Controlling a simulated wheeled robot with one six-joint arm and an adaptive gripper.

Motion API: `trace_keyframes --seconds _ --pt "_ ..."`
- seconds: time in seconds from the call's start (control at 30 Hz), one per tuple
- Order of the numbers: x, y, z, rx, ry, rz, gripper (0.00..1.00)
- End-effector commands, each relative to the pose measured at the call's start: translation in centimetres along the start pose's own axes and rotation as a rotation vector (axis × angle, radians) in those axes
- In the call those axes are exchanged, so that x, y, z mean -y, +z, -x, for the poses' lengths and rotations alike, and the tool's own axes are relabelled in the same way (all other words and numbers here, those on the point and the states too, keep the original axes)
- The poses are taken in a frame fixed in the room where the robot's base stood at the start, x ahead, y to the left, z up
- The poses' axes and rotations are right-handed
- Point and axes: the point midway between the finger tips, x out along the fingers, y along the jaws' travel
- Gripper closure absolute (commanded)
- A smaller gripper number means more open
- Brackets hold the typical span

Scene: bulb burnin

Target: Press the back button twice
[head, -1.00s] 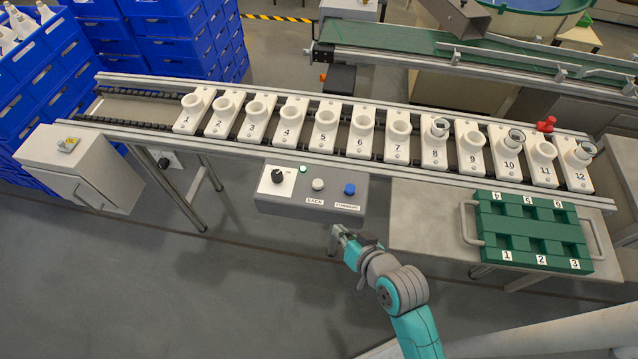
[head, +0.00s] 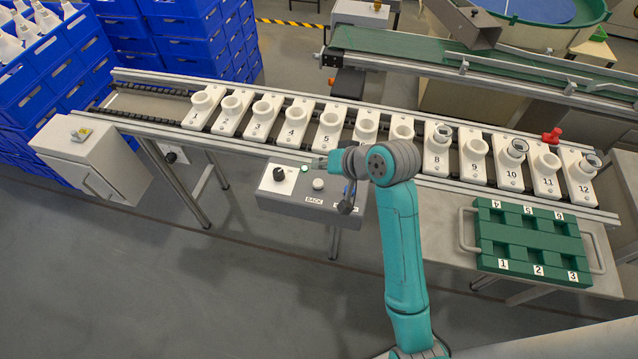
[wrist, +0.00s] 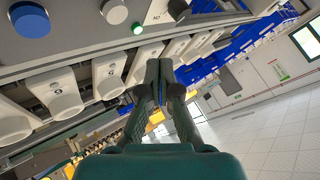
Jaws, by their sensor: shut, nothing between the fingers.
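The back button is a white round button (head: 318,184) on the grey control box (head: 280,201), above the BACK label. It shows in the wrist view as a grey-white disc (wrist: 113,11) at the top. The blue forward button (wrist: 30,20) is at the top left of the wrist view; in the head view my arm mostly hides it. My gripper (head: 318,165) is shut and empty, above the box's rear edge, near the back button and the small green lamp (wrist: 137,28). In the wrist view its fingertips (wrist: 160,65) are together, apart from the button.
A black rotary knob (head: 279,174) sits left of the buttons. Numbered white holders line the conveyor (head: 290,145) behind the box; holders 8, 10 and 12 carry clear-topped pieces. A green tray (head: 530,240) lies on the table at right. Floor in front of the box is clear.

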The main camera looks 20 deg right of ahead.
Motion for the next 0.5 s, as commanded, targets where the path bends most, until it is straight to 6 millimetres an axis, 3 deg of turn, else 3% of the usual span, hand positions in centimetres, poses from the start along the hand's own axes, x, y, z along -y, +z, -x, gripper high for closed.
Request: trace_keyframes --seconds 0.2,0.5 --pt "1.0 -2.4 0.9 0.038 -0.006 0.008 1.00" --pt "1.2 -2.8 1.1 0.048 -0.006 0.009 1.00"
